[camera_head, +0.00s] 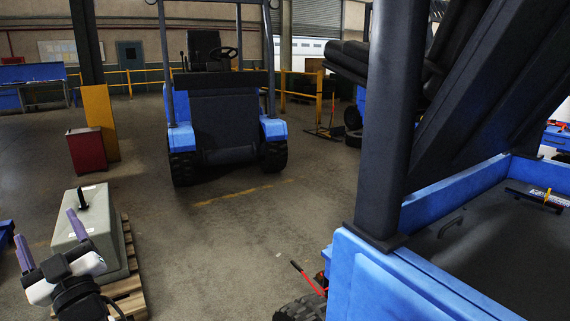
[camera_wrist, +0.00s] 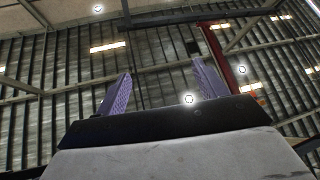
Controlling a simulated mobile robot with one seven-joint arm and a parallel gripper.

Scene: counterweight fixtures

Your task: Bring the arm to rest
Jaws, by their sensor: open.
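My gripper (camera_head: 49,238) is at the lower left in the head view, with its two purple fingers spread apart and pointing up. Nothing is between the fingers. In the wrist view my gripper (camera_wrist: 161,72) also shows open, with only the roof behind its fingers. The grey block (camera_head: 88,226) with a black handle on top stands just behind it in the head view. The gripper covers part of the block, and I cannot tell how far apart they are. Most of my arm is out of view.
The block stands on a wooden pallet (camera_head: 133,296). A blue vehicle (camera_head: 390,285) with a dark post fills the right. Another blue vehicle (camera_head: 222,117) stands at the back, near a red box (camera_head: 86,150). The floor (camera_head: 222,240) between them is clear.

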